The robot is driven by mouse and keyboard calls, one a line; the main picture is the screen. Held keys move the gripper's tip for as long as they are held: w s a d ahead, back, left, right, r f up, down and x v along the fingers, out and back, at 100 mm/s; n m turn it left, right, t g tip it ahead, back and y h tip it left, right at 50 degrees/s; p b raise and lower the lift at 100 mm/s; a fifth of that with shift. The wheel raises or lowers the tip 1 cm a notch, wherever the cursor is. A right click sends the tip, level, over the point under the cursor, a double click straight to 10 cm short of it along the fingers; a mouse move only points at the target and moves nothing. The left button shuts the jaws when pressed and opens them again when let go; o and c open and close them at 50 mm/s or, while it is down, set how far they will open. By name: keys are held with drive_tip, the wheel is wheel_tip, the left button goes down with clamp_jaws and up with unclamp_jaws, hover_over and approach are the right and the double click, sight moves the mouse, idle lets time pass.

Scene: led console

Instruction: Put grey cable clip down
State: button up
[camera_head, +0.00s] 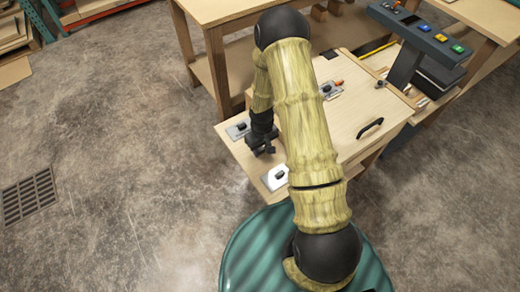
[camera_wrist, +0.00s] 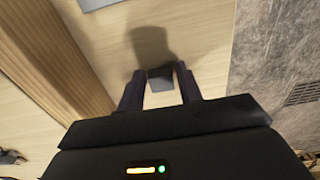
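My gripper (camera_head: 264,149) points down over the left part of the wooden board, between two light plates. In the wrist view its two dark fingers (camera_wrist: 160,82) stand a little apart, with the small dark grey cable clip (camera_wrist: 160,73) filling the gap at their tips. The fingers look closed on the clip's two sides. The clip is low over the bare wood or touching it; I cannot tell which. In the head view it cannot be told from the dark fingers.
A plate with a dark part (camera_head: 237,130) lies behind my gripper, and a pale plate with a dark part (camera_head: 275,177) lies in front. The wooden board (camera_head: 352,110) carries a black handle (camera_head: 370,128). A dark console with coloured buttons (camera_head: 425,40) stands at the back right.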

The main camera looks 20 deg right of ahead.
sight(261, 151)
drive_tip(key=c, duration=0.6)
drive_tip(key=shift+c, duration=0.2)
wheel_tip(261, 151, up, 10)
idle(0.6)
